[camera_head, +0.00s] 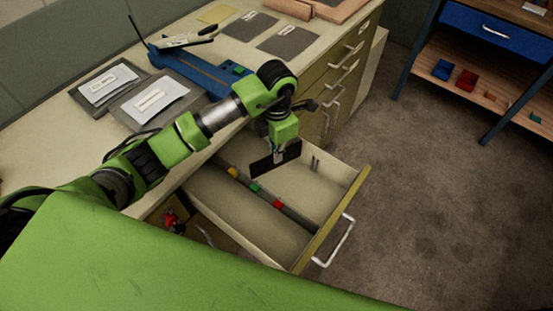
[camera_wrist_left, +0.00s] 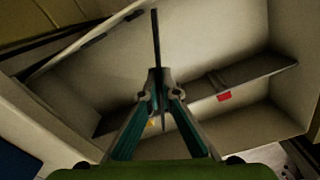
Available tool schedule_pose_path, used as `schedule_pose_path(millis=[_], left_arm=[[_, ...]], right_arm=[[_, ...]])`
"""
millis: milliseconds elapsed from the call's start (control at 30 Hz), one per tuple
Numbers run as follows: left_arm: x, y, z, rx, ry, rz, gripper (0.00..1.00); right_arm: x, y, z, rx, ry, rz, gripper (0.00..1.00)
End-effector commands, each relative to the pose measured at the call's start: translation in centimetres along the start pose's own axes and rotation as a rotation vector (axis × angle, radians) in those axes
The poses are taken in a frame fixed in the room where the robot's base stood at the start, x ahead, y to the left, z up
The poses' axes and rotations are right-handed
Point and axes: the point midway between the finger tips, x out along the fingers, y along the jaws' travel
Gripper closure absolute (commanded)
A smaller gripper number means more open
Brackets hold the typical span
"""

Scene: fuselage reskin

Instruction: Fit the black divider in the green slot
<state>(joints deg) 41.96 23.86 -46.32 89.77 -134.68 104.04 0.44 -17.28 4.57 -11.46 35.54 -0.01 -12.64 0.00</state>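The black divider (camera_head: 275,159) is a thin dark plate held above the open drawer. My left gripper (camera_head: 279,141) is shut on its upper edge; the wrist view shows the divider (camera_wrist_left: 156,38) edge-on between the fingertips (camera_wrist_left: 155,82). The green slot mark (camera_head: 254,188) is on the long rail (camera_head: 295,214) across the drawer, between a yellow mark (camera_head: 232,171) and a red mark (camera_head: 278,204). The divider hangs above the rail, apart from the green mark. In the wrist view the fingers hide the green mark; the red mark (camera_wrist_left: 224,96) shows. My right gripper is not in view.
The open drawer (camera_head: 347,198) has a front wall with a white handle (camera_head: 335,241). Above it, the worktop (camera_head: 53,130) carries grey mats (camera_head: 286,40), white trays and a blue tool (camera_head: 190,68). A shelf unit (camera_head: 465,60) stands at right. The floor between is clear.

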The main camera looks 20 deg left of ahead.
Motion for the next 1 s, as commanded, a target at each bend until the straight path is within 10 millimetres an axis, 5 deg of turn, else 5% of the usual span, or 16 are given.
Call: schedule_pose_path(millis=[400,733,833,1000], left_arm=[[4.1,-0.1,0.0,0.0,0.0,-0.001,1.0],[4.6,0.0,0.0,0.001,-0.001,0.001,1.0],[4.5,0.0,0.0,0.001,-0.001,0.0,0.79],[4.5,0.0,0.0,0.001,0.0,0.0,0.79]], right_arm=[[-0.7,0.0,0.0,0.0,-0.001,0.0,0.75],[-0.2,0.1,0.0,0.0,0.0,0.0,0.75],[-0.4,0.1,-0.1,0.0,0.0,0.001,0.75],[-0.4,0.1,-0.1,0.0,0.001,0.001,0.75]])
